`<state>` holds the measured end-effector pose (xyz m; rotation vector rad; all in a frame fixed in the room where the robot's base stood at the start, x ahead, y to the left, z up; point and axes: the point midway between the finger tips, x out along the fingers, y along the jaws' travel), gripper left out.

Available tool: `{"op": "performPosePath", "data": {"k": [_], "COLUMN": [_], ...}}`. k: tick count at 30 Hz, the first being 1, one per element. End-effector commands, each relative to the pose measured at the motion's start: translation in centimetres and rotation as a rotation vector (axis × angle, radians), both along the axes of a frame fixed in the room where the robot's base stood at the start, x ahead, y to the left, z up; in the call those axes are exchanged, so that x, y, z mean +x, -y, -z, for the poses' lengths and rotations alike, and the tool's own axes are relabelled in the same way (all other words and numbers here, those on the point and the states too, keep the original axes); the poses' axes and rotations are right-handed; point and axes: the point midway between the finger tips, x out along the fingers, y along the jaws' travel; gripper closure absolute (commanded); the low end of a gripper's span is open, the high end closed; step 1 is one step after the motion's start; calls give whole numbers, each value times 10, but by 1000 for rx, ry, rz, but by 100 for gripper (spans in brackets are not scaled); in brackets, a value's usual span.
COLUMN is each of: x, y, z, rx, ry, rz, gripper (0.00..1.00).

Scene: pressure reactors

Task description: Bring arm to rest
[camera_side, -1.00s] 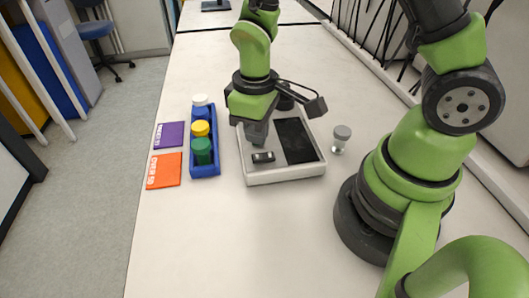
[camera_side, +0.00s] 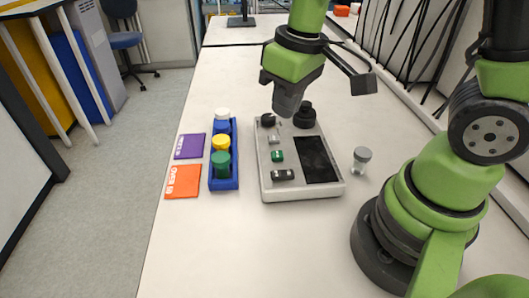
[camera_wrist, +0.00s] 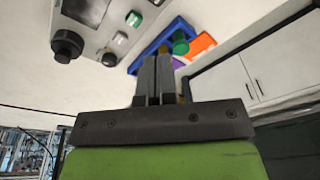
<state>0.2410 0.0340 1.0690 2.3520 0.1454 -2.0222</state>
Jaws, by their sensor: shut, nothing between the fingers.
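My gripper (camera_side: 287,108) hangs above the back part of the grey device (camera_side: 262,185), fingers pointing down, with nothing held. In the wrist view its two fingers (camera_wrist: 158,80) are together. The device has a dark panel (camera_side: 317,160), a green button (camera_side: 277,156), a dark switch (camera_side: 283,175) and black knobs (camera_side: 305,115). In the wrist view the device shows at the upper left, with a black knob (camera_wrist: 67,44) and the green button (camera_wrist: 133,19).
A blue rack (camera_side: 229,184) holds several capped bottles left of the device. A purple card (camera_side: 189,146) and an orange card (camera_side: 183,181) lie beside it. A small glass vial with a grey cap (camera_side: 361,160) stands right of the device. The front of the table is clear.

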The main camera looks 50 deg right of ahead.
Motion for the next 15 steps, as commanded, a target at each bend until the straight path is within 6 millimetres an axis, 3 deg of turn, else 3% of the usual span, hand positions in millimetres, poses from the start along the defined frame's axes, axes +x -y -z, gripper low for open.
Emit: {"op": "performPosePath", "data": {"k": [1,6,10,15], "x": [-6,-34,-60,-86], "y": [2,7,8,8], "z": [-20,-69,-96,-113], "rx": [22,108,183,260], "ry": [55,195,293,384], "rz": [46,200,299,383], "gripper": [100,100,100,100]}}
